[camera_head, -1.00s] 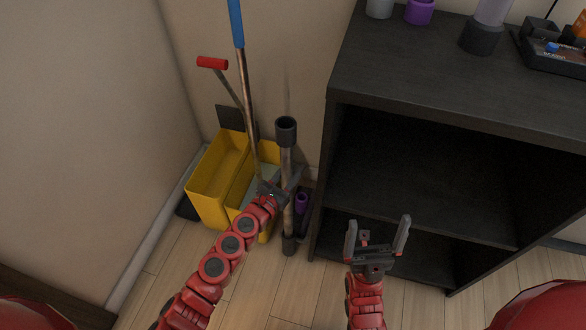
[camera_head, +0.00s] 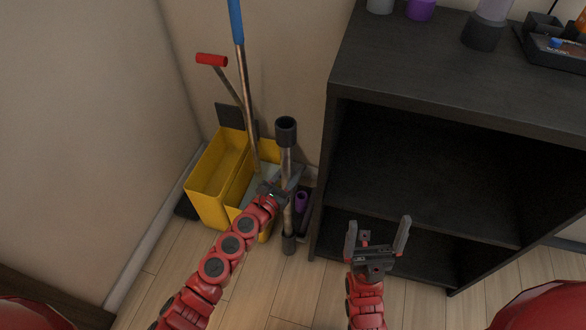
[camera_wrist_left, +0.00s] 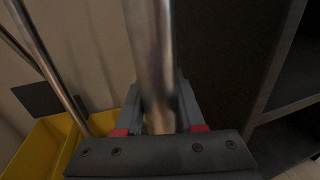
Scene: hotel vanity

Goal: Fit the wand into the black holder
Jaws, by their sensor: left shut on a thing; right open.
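The wand (camera_head: 287,170) is a metal tube with a black collar at its top and a black lower end near the floor. It stands close to upright. My left gripper (camera_head: 284,192) is shut around its middle. In the left wrist view the shiny tube (camera_wrist_left: 155,60) runs between the fingers. Behind and right of the wand, a dark piece with purple parts (camera_head: 302,201) stands by the cabinet's side. It is partly hidden, and I cannot tell whether it is the black holder. My right gripper (camera_head: 376,241) is open and empty before the cabinet.
A yellow mop bucket (camera_head: 208,190) with a blue-handled mop (camera_head: 237,25) and a red handle (camera_head: 212,60) stands left of the wand. A dark open-shelved cabinet (camera_head: 430,112) is on the right, with several items on top. Wood floor (camera_head: 255,290) in front is clear.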

